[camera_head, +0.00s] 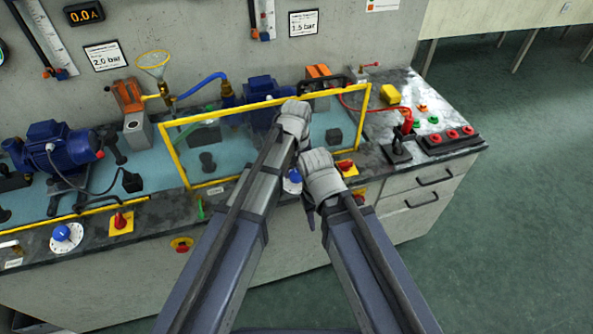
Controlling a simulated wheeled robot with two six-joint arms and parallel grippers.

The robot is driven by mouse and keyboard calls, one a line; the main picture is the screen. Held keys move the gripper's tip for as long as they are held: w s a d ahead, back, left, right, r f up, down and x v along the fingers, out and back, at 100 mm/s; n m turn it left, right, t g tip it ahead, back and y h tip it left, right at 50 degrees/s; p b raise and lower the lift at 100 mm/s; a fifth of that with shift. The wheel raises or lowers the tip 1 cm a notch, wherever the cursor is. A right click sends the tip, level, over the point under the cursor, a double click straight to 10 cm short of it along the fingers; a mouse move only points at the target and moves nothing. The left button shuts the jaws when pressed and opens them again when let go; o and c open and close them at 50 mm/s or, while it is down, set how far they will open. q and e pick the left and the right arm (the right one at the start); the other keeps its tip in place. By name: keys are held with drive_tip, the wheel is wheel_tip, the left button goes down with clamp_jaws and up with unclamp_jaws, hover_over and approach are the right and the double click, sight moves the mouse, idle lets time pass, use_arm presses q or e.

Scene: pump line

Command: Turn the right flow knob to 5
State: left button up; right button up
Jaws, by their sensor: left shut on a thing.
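The right flow knob (292,183) is a blue knob on a white dial at the bench's front edge. It shows only partly, in the gap between my two arms, so its pointer and scale cannot be read. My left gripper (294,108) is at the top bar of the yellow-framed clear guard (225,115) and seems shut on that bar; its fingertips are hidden. My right gripper (316,190) is low at the bench front, just right of the knob. Its fingers are hidden behind its wrist, and I cannot tell whether it touches anything.
A similar left flow knob (62,233) and a red-yellow switch (121,222) are at the front left. A blue pump (60,148) stands behind them. Another red-yellow switch (347,168) is close to my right gripper. A black lever (397,150) and a red-button box (450,140) are further right.

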sight(297, 174)
use_arm(q)
drive_tip(key=shift+n, duration=2)
drive_tip(key=o, duration=1.4)
drive_tip(key=shift+c, duration=0.2)
drive_tip(key=shift+r, duration=0.1)
wheel_tip(297, 174, up, 8)
drive_tip(key=p, duration=0.8)
drive_tip(key=shift+f, duration=0.2)
